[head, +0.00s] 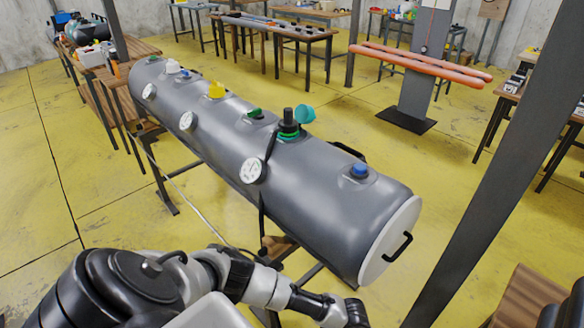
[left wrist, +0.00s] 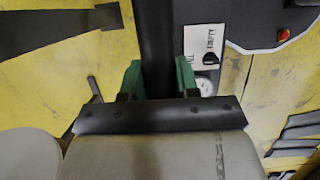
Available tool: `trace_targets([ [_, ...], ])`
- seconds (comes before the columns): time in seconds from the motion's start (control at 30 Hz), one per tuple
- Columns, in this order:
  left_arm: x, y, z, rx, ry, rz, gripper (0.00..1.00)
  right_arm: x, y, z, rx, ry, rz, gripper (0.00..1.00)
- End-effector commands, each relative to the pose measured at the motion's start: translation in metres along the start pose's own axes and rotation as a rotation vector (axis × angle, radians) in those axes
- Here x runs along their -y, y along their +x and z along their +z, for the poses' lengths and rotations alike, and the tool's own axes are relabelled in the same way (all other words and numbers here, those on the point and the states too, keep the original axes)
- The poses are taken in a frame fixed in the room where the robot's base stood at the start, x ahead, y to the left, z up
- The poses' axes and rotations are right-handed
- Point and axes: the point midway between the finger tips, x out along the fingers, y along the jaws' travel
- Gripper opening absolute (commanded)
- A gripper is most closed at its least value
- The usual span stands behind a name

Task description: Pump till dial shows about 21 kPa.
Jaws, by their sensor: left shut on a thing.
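The long grey inflatable tube (head: 215,140) lies on trestles in the head view. A black hose fitting (head: 289,122) sits in its green-ringed valve, with a teal cap (head: 305,114) open beside it. A dark hose runs from there down the tube's side. The nearest white dial (head: 254,169) is on that side; its reading is too small to tell. In the left wrist view my left gripper (left wrist: 158,80) has its green fingers on either side of an upright black bar (left wrist: 155,40), shut on it. The bar's ends are out of view. My right gripper does not show.
Other valves with a blue cap (head: 359,170) and a yellow cap (head: 216,89) line the tube. A dark post (head: 480,170) stands at right. Wooden tables (head: 270,28) stand behind.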

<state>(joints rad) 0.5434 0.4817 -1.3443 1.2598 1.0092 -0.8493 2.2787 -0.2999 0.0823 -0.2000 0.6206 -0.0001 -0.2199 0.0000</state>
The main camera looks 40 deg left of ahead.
Motion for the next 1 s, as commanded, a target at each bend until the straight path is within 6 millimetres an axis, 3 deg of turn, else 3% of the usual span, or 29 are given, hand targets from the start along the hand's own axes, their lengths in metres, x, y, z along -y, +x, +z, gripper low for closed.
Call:
trace_targets([
  [0.13,-0.004,0.002,-0.001,0.003,0.001,0.010,0.00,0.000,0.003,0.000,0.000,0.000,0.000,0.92],
  [0.4,-0.001,0.047,-0.015,0.002,-0.004,0.004,0.00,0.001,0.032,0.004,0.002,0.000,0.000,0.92],
  [0.53,-0.001,0.061,-0.019,0.000,-0.002,0.003,0.00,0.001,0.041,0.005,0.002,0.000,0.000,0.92],
  [0.97,-0.001,0.055,-0.018,-0.002,-0.001,0.002,0.00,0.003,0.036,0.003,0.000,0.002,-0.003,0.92],
  [1.0,-0.001,0.055,-0.018,-0.002,0.000,0.001,0.35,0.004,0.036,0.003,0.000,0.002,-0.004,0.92],
])
